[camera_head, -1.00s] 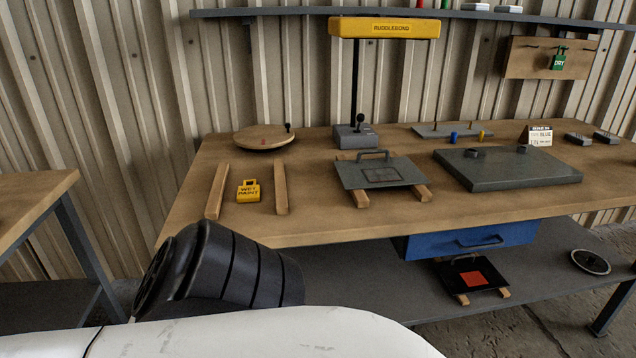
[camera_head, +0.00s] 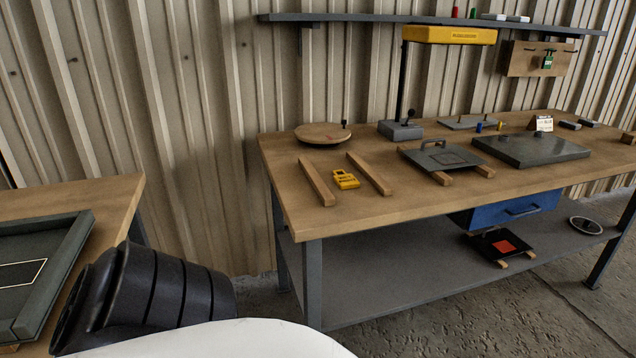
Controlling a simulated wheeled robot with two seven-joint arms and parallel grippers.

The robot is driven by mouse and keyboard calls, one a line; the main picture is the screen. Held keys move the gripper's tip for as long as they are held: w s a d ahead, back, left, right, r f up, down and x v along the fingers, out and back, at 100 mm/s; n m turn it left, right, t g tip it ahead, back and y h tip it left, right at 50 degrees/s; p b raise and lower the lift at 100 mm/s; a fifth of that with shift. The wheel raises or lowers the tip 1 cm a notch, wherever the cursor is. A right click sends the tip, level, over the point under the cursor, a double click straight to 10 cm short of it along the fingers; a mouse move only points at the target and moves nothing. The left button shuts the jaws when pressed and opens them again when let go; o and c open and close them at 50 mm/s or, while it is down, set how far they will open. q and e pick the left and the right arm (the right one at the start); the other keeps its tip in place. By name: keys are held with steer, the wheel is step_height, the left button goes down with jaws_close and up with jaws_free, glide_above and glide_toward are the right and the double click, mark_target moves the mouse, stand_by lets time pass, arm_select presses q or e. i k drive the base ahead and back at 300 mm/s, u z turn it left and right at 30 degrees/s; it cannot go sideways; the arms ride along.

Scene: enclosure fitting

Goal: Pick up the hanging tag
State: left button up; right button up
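A green tag (camera_head: 547,61) hangs from a hook on a wooden board (camera_head: 522,58) on the wall at the upper right; its lettering is too small to read now. A yellow tag (camera_head: 345,180) with a handle lies flat on the workbench (camera_head: 290,188), between two wooden strips (camera_head: 315,182) and (camera_head: 370,173). Neither of my grippers is in view. Only part of my own arm, black and white, shows at the lower left, well away from both tags.
A second table (camera_head: 118,195) at the left carries a dark grey tray (camera_head: 70,262). The workbench also holds a round wooden disc (camera_head: 323,134), a yellow-topped lamp (camera_head: 449,36), a handled plate (camera_head: 441,157) and a grey slab (camera_head: 530,150). Open floor lies between the tables.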

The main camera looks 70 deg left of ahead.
mark_target(344, 181)
steer(key=u, duration=1.65)
